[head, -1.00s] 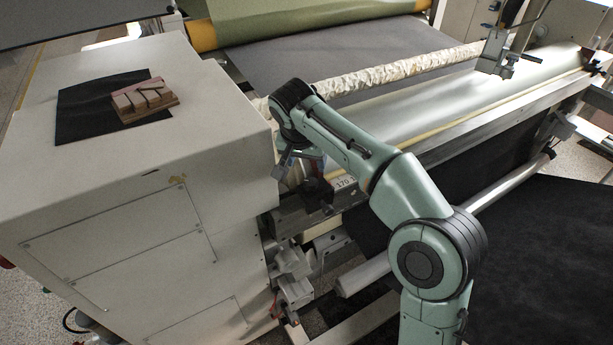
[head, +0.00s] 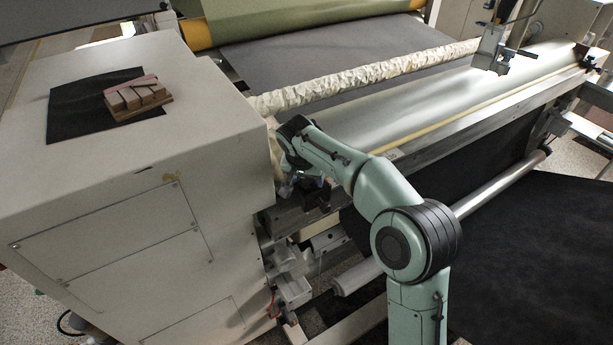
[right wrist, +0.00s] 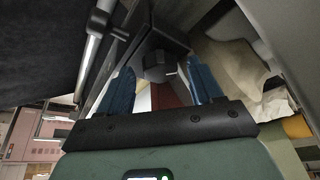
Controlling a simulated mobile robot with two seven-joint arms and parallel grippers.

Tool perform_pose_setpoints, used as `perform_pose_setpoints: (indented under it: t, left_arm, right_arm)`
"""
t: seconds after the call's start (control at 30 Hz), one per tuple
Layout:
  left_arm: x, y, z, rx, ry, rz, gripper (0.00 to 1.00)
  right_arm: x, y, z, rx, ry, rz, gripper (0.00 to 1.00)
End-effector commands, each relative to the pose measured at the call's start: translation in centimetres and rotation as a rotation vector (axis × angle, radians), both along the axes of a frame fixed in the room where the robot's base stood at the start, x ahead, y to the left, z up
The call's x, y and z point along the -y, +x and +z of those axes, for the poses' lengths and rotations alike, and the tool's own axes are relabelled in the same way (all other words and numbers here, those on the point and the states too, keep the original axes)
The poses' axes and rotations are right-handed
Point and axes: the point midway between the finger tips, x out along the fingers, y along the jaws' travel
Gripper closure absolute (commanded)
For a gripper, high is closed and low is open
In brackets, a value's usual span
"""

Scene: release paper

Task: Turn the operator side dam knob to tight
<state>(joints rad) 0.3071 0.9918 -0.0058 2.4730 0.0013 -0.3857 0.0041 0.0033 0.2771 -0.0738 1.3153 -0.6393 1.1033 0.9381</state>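A dark knob (right wrist: 158,66) shows in the right wrist view, ahead of and between the two blue fingertips of my right gripper (right wrist: 162,84). The fingers are apart, one on each side of the knob, and no contact is visible. In the head view the right gripper (head: 292,186) is low beside the side of the white machine housing, near dark fittings (head: 315,196) at the end of the roller frame. My arm partly hides this spot, so I cannot make out the knob's setting. My left gripper is not in view.
The white machine housing (head: 90,190) stands close on the left, with a black mat (head: 70,118) and wooden blocks (head: 137,98) on top. The long roller (head: 430,110) and its metal rail (head: 470,118) run to the right. A crumpled cream-coloured roll (head: 360,78) lies behind.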

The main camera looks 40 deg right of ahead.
Motion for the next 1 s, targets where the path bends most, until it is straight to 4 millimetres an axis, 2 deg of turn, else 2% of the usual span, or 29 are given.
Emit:
perform_pose_setpoints:
  t: [0.03,0.1,0.17,0.57,1.0]
  left_arm:
    - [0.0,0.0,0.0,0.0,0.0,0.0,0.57]
    - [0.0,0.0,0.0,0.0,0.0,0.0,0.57]
    - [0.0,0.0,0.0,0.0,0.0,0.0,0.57]
    - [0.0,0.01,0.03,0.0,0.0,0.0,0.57]
    - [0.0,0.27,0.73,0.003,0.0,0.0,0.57]
  right_arm:
    - [-0.01,0.0,0.02,0.0,0.0,0.0,0.5]
    - [-0.01,-0.01,0.03,0.0,0.0,0.0,0.73]
    - [-0.02,0.0,0.04,0.0,0.0,0.0,0.9]
    - [0.07,-0.08,0.12,0.001,0.0,0.058,0.9]
    - [0.35,-0.28,0.18,0.001,0.001,0.4,0.9]
